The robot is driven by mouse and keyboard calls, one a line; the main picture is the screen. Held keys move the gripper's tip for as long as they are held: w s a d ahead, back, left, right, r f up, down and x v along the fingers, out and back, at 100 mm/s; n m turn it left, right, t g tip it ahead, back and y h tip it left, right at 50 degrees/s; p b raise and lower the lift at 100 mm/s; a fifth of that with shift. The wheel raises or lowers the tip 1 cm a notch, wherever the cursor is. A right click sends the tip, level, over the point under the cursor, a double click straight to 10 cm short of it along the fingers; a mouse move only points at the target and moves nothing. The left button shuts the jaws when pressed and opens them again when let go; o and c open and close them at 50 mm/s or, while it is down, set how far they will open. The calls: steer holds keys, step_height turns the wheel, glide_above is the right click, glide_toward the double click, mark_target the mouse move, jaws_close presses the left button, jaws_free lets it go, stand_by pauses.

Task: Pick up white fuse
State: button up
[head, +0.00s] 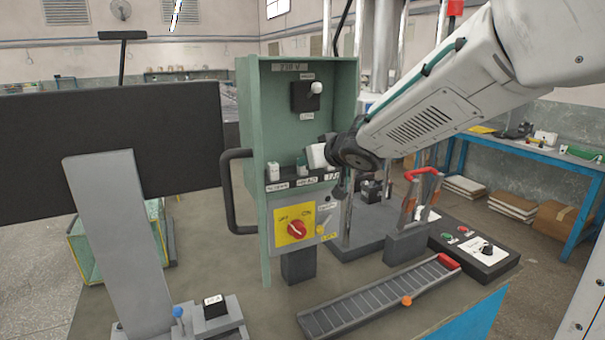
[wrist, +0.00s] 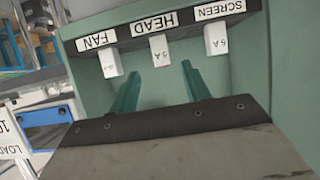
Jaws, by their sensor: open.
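Three white fuses marked 5 A stand in a row in the green cabinet (head: 345,95). In the wrist view, they are the FAN fuse (wrist: 110,64), the HEAD fuse (wrist: 159,51) and the SCREEN fuse (wrist: 216,39). In the head view, the SCREEN fuse (head: 274,168) and HEAD fuse (head: 302,166) show at the cabinet's lower shelf; the FAN fuse is hard to make out beside my arm. My gripper (wrist: 159,70) is open and empty. Its two teal fingers point towards the row, with the HEAD fuse lined up with the gap between them.
The cabinet carries a black handle (head: 235,190) and a yellow panel with a red rotary switch (head: 296,229). A grey slotted rail (head: 375,295) lies on the bench in front. A black control box (head: 480,250) stands at right. A dark screen (head: 110,140) is at left.

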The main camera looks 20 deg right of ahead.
mark_target(303, 170)
steer(key=shift+x, duration=3.6)
steer(key=shift+s+a, duration=0.1)
steer(key=shift+a, duration=0.05)
jaws_close()
